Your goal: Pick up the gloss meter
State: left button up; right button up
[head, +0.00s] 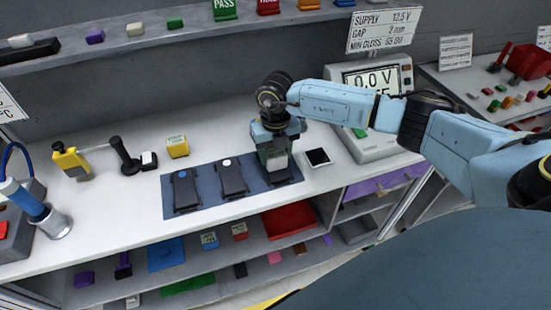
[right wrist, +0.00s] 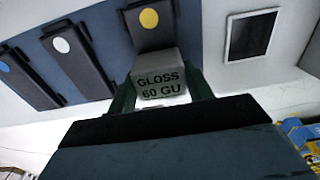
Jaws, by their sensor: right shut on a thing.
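The gloss meter is a light grey block (right wrist: 160,78) with "GLOSS 60 GU" printed on it. In the right wrist view it sits between the two fingers of my right gripper (right wrist: 162,92), which is shut on it. In the head view my right gripper (head: 276,150) points down over the right end of a blue mat (head: 209,188), with the grey meter (head: 277,163) low between its fingers. A dark panel with a yellow dot (right wrist: 149,18) lies just beyond the meter; I cannot tell whether they touch. My left gripper is not in view.
Two more dark panels (head: 185,190) (head: 232,178) lie on the mat. A black-faced square (head: 317,157) lies right of it, near the display unit (head: 372,143). A yellow block (head: 177,146) and a yellow-handled tool (head: 70,160) stand left. A shelf with coloured blocks runs behind.

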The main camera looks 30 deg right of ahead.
aim_at(271, 155)
notch_tip(271, 155, up, 10)
jog(key=shift+r, duration=0.1)
jog(key=shift+c, duration=0.3)
jog(key=s+a+r+m+b, duration=0.2)
jog(key=s+a+m, duration=0.15)
jog(key=m, duration=1.35)
jog(key=s+a+r+m+b, duration=0.1)
jog(key=s+a+r+m, duration=0.3)
jog(key=m, duration=1.3)
notch_tip(271, 155, down, 6)
jog(key=w+a, duration=0.1)
jog(key=w, duration=0.1)
jog(key=shift+w+a+n, duration=0.2)
jog(key=shift+n, duration=0.1)
